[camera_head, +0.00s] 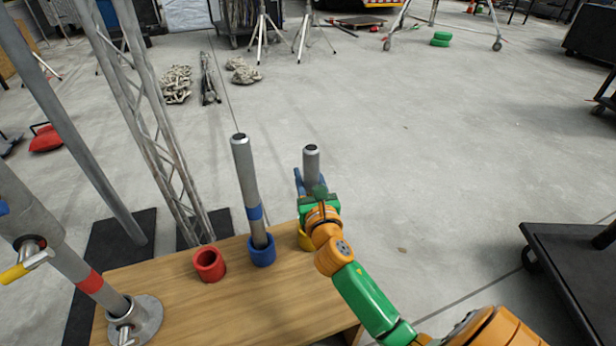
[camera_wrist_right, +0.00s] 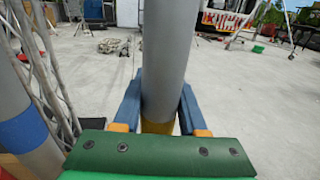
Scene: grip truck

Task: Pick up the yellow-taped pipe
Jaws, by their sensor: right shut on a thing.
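The grey yellow-taped pipe (camera_head: 311,165) stands upright at the right end of the wooden table, above a yellow cup (camera_head: 305,239). My right gripper (camera_head: 306,183) is around the pipe. In the right wrist view the pipe (camera_wrist_right: 166,60) runs between the two blue fingers of the gripper (camera_wrist_right: 161,98), shut on it. A yellow band (camera_wrist_right: 157,128) shows low on the pipe there. The gripper hides the pipe's lower part in the head view, so I cannot tell whether its foot is in the cup. My left gripper is not in view.
A blue-taped pipe (camera_head: 246,180) stands in a blue cup (camera_head: 262,250), left of my gripper. A red cup (camera_head: 209,264) is empty. A red-taped pipe (camera_head: 75,270) leans at a metal base. A truss (camera_head: 150,120) stands behind. A dark cart (camera_head: 570,265) is at right.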

